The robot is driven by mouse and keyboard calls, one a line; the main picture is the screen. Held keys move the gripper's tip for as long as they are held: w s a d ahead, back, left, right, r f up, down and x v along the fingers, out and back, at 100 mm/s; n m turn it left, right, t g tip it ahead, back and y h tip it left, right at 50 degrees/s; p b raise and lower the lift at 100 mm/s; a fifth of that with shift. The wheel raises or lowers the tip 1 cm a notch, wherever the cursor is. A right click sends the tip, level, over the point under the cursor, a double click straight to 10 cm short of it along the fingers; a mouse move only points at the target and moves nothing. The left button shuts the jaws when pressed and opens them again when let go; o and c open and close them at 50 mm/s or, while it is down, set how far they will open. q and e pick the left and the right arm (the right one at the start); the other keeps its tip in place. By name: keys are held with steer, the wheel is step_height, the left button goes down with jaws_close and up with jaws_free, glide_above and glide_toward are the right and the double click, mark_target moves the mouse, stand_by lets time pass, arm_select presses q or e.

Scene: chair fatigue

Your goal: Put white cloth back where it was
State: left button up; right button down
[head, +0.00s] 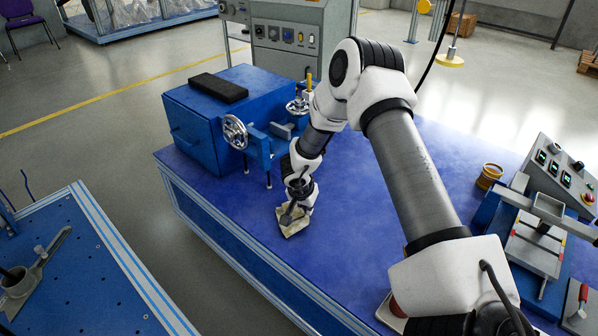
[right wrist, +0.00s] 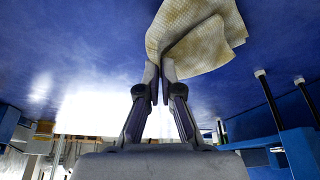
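The white cloth (head: 293,224) looks cream-coloured and crumpled, at the near left part of the blue bench top, in front of the blue box. It also shows in the right wrist view (right wrist: 200,35), folded, with one narrow end at the fingertips. My right gripper (head: 290,211) points down at the cloth. In the right wrist view its fingers (right wrist: 160,72) are close together and shut on the cloth's end. Whether the cloth touches the bench is hard to tell. My left gripper is not in view.
The blue bench (head: 240,215) carries a blue box (head: 215,113) with a black pad (head: 218,88) and a handwheel (head: 235,131) beside the cloth. A yellow tape roll (head: 489,176) and a control panel (head: 562,170) stand at right. The bench middle is clear.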

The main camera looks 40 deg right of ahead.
steer(key=s+f, duration=0.1)
steer(key=s, duration=0.1)
steer(key=s+d+f, duration=0.1)
steer(key=s+f, duration=0.1)
steer(key=shift+s+d+f, duration=0.15)
steer(key=shift+s+f, duration=0.05)
steer(key=c, duration=0.9)
jaws_free()
